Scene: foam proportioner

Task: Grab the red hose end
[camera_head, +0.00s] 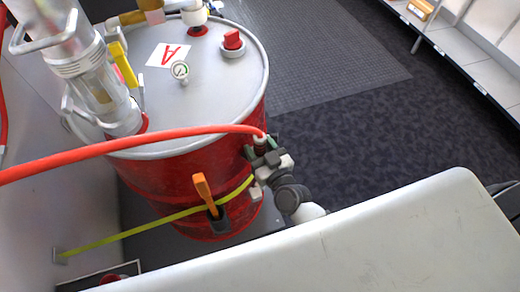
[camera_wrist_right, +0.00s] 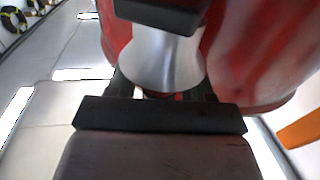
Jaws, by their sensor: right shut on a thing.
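The red hose (camera_head: 120,146) arches in from the left across the drum top. Its end (camera_head: 261,139) bends down at the right side of the red drum (camera_head: 160,190). My right gripper (camera_head: 266,158) is shut on the hose end, beside the drum's upper right side. In the right wrist view, a silver flared fitting (camera_wrist_right: 163,58) at the hose end sits between the dark jaws (camera_wrist_right: 160,100). The jaws hide part of it. My left gripper is in neither view.
A yellow strap (camera_head: 140,231) with an orange-handled buckle (camera_head: 205,194) runs around the drum. A gauge (camera_head: 181,71), a red cap (camera_head: 232,40) and a clear-bodied pump fitting (camera_head: 95,75) stand on the drum lid. Dark carpet (camera_head: 340,130) is free at right; a white shelf (camera_head: 470,60) stands beyond.

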